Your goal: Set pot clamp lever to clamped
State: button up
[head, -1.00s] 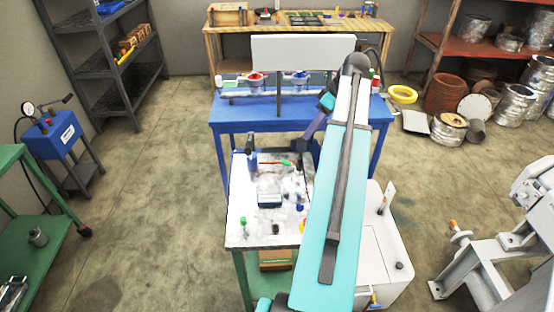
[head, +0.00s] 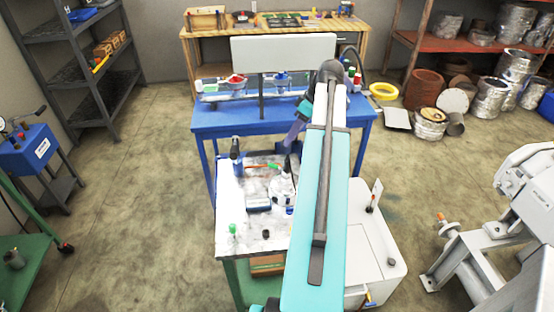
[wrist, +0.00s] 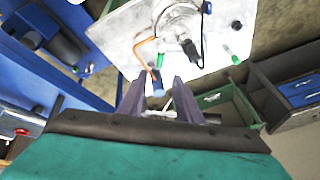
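A round metallic pot (wrist: 178,20) sits on the white worktop (wrist: 118,38) at the top of the wrist view. In the head view the pot (head: 284,190) is beside the arm, partly hidden. A dark lever-like part (wrist: 191,52) sticks out at the pot's near edge; I cannot tell for sure whether it is the clamp lever or how it is set. My gripper (wrist: 159,82) is open, its two purple fingers apart with nothing held. It is apart from the pot and the dark part. A small blue item (wrist: 156,84) shows beyond the fingers.
An orange tube (wrist: 142,52) and green-capped items (wrist: 236,59) lie near the pot. A blue bench (head: 215,118) with a white panel (head: 283,52) stands behind the worktop. A white cabinet (head: 378,245) stands to the right. The floor at left is open.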

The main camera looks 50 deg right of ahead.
aim_at(277, 167)
jog(key=shift+p+x, duration=1.5)
jog(key=shift+x, duration=4.65)
jog(key=shift+a, duration=0.1)
jog(key=shift+c, duration=0.3)
grip_shut()
